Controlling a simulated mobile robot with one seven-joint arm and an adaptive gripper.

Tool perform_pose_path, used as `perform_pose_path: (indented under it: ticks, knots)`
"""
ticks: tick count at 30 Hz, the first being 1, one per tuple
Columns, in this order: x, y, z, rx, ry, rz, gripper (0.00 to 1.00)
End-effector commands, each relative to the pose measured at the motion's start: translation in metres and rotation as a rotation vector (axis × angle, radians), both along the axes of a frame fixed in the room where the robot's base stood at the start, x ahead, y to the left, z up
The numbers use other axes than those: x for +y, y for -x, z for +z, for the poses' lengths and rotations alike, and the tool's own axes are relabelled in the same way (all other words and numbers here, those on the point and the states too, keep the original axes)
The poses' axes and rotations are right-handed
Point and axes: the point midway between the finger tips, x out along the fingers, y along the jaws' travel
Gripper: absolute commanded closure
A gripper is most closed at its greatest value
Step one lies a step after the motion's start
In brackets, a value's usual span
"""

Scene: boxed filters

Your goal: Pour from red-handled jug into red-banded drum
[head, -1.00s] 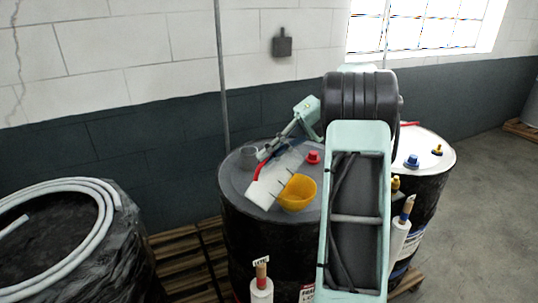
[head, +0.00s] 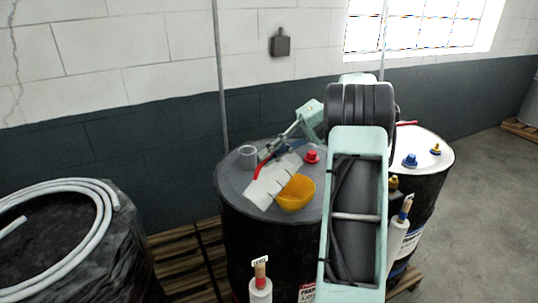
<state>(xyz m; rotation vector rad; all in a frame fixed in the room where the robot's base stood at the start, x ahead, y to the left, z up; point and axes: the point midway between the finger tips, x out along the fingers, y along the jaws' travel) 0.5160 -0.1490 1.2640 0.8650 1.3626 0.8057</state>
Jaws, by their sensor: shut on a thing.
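My arm reaches over a black drum with a grey lid (head: 232,190). My gripper (head: 268,153) is low over the lid's back left, small and partly hidden. A curved red strip (head: 260,170), seemingly the handle of the red-handled jug, lies right at its fingers, and the gripper looks shut on it. A pale, jagged-edged shape (head: 268,187) lies beside the strip; I cannot tell whether it is the jug's body. A yellow bowl-like funnel (head: 297,193) sits at the lid's front. No red band shows clearly on any drum; my arm hides part of the view.
A clear cup (head: 247,157) and a red cap (head: 312,156) are on the lid. A white-topped drum (head: 432,163) with blue and yellow caps stands right. A wrapped drum with a coiled hose (head: 100,215) stands left. Wooden pallets (head: 190,255) lie between.

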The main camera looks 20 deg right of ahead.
Motion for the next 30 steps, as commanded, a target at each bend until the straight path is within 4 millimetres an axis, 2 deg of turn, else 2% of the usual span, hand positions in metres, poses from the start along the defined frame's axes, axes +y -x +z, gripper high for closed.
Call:
perform_pose_path:
  ticks: [30]
  knots:
    - [-0.0044, -0.0022, -0.0026, 0.019, -0.050, 0.001, 1.00]
